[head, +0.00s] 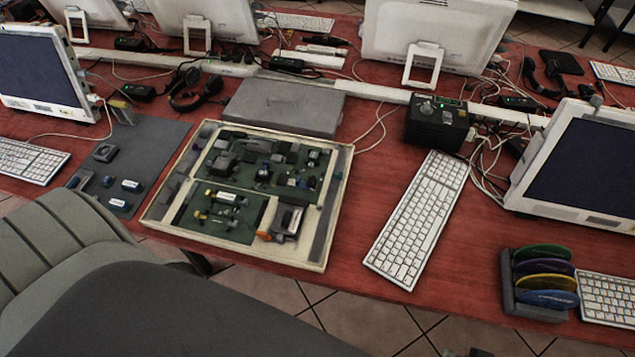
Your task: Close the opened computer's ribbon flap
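The opened computer (322,266) lies flat on the red desk as a shallow cream-framed case with green circuit boards and dark components inside. A small orange part (264,236) sits at the case's lower middle, beside a dark and pale block (288,221). The ribbon flap is too small to make out, and I cannot tell its position. Neither of my grippers shows in the head view.
A grey lid-like panel (285,104) lies behind the case. A dark mat (150,140) with small parts is to its left. A white keyboard (418,218) and black box (437,122) with cables stand right. A grey chair (60,250) fills the lower left.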

